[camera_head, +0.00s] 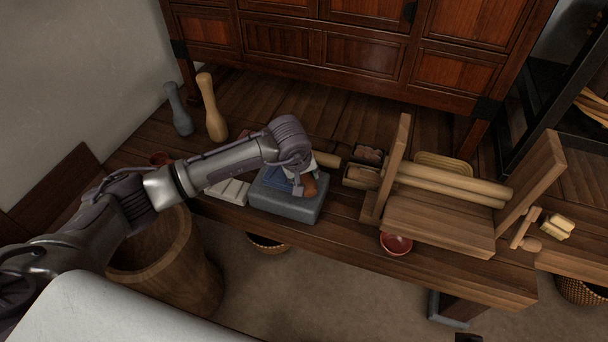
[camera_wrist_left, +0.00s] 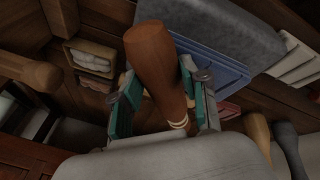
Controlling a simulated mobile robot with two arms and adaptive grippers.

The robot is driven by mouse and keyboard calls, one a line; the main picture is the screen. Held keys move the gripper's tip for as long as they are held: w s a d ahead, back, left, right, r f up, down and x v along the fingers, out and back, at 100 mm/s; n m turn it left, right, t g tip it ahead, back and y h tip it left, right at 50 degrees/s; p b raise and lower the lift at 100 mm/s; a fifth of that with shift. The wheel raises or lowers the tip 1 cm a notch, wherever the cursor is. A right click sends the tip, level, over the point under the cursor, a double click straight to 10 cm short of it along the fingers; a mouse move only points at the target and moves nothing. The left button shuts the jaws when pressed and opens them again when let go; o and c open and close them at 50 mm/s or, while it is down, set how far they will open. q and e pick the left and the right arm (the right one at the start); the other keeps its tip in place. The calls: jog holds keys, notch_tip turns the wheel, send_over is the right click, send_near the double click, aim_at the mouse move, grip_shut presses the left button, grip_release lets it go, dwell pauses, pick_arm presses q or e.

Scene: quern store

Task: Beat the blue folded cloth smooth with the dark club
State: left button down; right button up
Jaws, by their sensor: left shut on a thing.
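My left gripper (camera_head: 297,172) is shut on the dark club and hangs over the stone block. The dark club (camera_head: 311,189) is reddish brown; its thick end shows below my wrist in the head view. In the left wrist view the club (camera_wrist_left: 155,62) lies between both fingers of my gripper (camera_wrist_left: 163,92). The blue folded cloth (camera_head: 270,178) lies flat on the grey stone block (camera_head: 290,207), partly hidden by my arm. The cloth also shows beside the club in the left wrist view (camera_wrist_left: 215,72). I cannot tell whether the club touches the cloth. My right gripper is not in view.
A pale club (camera_head: 212,110) and a grey club (camera_head: 180,112) stand at the back left. A wooden frame with rollers (camera_head: 440,182) fills the right. A red bowl (camera_head: 396,243) sits at the front edge. White folded cloth (camera_head: 232,191) lies left of the block.

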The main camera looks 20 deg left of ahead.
pick_arm(q)
jog(key=shift+f, duration=0.1)
notch_tip(320, 180, up, 3)
jog(key=shift+r+p, duration=0.1)
jog(key=shift+p, duration=0.85)
jog(key=shift+r, duration=0.4)
jog(key=shift+f, duration=0.1)
